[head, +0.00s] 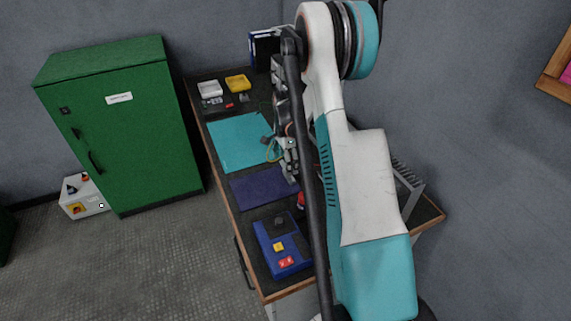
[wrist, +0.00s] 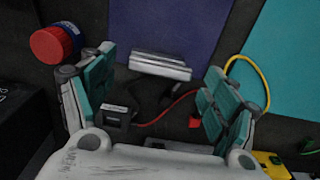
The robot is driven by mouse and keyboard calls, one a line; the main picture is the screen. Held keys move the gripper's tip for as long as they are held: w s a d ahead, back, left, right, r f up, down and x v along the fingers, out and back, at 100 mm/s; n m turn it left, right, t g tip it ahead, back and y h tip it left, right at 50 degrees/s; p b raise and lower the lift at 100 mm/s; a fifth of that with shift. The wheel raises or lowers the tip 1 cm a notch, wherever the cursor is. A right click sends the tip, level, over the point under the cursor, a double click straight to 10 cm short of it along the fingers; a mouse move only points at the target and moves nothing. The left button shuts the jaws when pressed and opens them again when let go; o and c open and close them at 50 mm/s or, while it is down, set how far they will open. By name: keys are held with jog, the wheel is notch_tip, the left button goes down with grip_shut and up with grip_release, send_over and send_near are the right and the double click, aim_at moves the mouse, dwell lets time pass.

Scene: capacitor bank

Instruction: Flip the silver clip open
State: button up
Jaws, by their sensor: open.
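A silver ribbed piece (wrist: 160,65), which looks like the silver clip, lies at the near edge of the purple mat in the wrist view. I cannot tell whether it is open or shut. My gripper (wrist: 157,72) is open, with a teal-padded finger on each side of the silver piece in the picture. Nothing is seen held between the fingers. A dark part with a pale label (wrist: 116,113) and a red wire (wrist: 168,107) show between the fingers, nearer the palm. In the head view my arm hides much of this area.
The purple mat (head: 259,187) and teal mat (head: 238,141) lie on the dark bench. A yellow cable (wrist: 255,72) loops by the right finger.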

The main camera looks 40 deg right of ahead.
jog(key=shift+f, duration=0.1)
jog(key=shift+c, duration=0.6)
jog(key=c, duration=0.9)
jog(key=shift+c, duration=0.2)
jog(key=shift+d, duration=0.1)
jog(key=shift+s+d+f+t+y+b, duration=0.15)
jog(key=shift+d+y, duration=0.25)
jog(key=shift+y, duration=0.2)
jog(key=shift+s+d+r+t+y+b, duration=0.15)
jog(key=shift+d+y, duration=0.2)
jog(key=shift+y, duration=0.25)
jog(key=shift+s+d+f+t+y+b, duration=0.2)
jog(key=shift+d+y+b, duration=0.25)
jog(key=shift+y, duration=0.45)
jog(key=shift+w+d+f+t+y+b, duration=0.1)
jog(key=shift+d+t+y+b, duration=0.3)
jog(key=shift+y, duration=0.5)
jog(key=shift+d, duration=0.1)
jog(key=o, duration=1.1)
jog(key=shift+c, duration=0.2)
